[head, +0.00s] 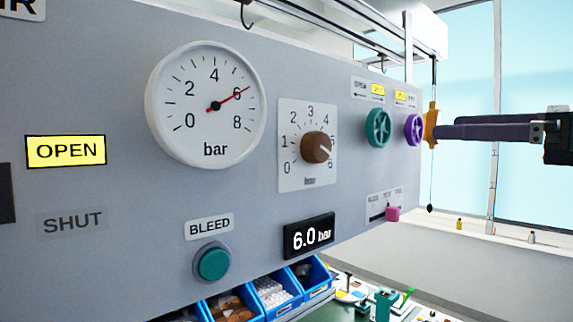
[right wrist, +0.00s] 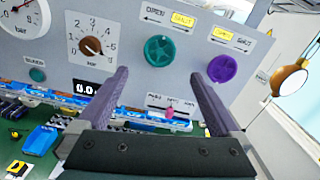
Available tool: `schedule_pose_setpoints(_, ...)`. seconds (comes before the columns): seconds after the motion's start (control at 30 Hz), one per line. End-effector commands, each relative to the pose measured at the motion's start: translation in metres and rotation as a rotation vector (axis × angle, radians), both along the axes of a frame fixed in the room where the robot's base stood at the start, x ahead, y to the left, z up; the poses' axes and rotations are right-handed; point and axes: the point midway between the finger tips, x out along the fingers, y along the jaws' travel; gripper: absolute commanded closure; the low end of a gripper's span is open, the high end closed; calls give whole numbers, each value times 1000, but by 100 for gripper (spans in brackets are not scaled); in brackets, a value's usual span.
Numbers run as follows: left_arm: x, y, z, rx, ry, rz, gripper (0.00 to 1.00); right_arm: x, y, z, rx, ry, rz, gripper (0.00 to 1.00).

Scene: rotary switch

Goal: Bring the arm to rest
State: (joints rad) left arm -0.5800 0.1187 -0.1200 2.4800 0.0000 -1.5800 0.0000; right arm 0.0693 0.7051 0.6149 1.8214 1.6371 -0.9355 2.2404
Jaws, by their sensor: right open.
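The grey panel (head: 130,220) carries a brown rotary knob (head: 316,148) on a numbered white plate, its pointer towards the lower right. The round gauge (head: 206,105) has its red needle near 6, and the display (head: 309,236) reads 6.0 bar. My right gripper (head: 436,132) is at the right of the head view, right of the knob. In the right wrist view its two fingers (right wrist: 160,74) are spread with nothing between them, pointing towards the panel. The knob (right wrist: 92,46) is left of them, untouched. My left gripper is in neither view.
A green handwheel (head: 378,127) and a purple handwheel (head: 414,129) are on the panel's right part, near my right fingers. A pink slider (head: 392,214) is below. A green BLEED button (head: 213,262) and blue bins (head: 272,291) are lower left. An orange object hangs by the panel's right edge.

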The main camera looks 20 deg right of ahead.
Motion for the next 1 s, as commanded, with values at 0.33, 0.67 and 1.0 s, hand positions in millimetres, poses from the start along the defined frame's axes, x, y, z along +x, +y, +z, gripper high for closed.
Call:
schedule_pose_setpoints(0.33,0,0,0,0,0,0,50,-6,42,-86,-410,83,92,0)
schedule_pose_setpoints(0.67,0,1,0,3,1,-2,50,-124,150,-286,-1680,-20,855,0)
schedule_pose_setpoints(1.0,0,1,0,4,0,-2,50,-222,181,-316,-2263,-423,1597,0)
